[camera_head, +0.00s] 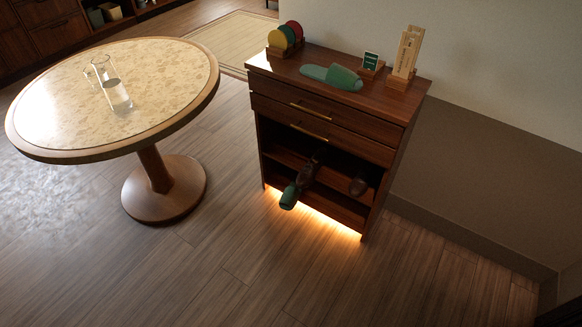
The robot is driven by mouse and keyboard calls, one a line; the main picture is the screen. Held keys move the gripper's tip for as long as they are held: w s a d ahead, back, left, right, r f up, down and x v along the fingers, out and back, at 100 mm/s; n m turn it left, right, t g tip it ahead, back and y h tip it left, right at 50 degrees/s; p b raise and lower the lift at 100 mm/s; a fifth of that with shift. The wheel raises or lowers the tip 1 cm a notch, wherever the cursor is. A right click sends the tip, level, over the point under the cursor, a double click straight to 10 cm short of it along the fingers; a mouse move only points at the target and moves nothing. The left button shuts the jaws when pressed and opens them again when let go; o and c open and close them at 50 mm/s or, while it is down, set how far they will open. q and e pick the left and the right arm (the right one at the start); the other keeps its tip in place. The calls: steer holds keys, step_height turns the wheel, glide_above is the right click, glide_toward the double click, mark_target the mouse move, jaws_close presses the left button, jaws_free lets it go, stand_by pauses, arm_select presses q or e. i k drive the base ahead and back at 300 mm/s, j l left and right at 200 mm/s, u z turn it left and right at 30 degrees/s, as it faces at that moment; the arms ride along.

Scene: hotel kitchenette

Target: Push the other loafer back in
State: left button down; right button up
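A dark wooden cabinet (326,122) stands against the wall, with open shelves below two drawers. A dark brown loafer (307,173) lies in the left part of the open shelves, pointing outward. Another dark brown shoe (358,186) sits further right, its rounded end showing in the shadow. A green shoe-like item (290,196) sticks out past the cabinet front, just below and left of the first loafer; whether they touch I cannot tell. The shelf interior is dark and hides the rear of the shoes. Neither of my grippers is in view.
Green slippers (331,77), a rack of colored discs (285,38), a small green sign (370,61) and a wooden holder (406,54) stand on the cabinet top. A round table (60,105) with glassware (115,93) stands left. The floor in front is clear.

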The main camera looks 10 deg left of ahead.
mark_target(306, 177)
steer(key=i+j+z, duration=0.15)
steer(key=i+j, duration=0.35)
steer(key=i, duration=0.2)
steer(key=i+j+z, duration=0.15)
steer(key=i+j, duration=0.4)
steer(key=i, duration=0.1)
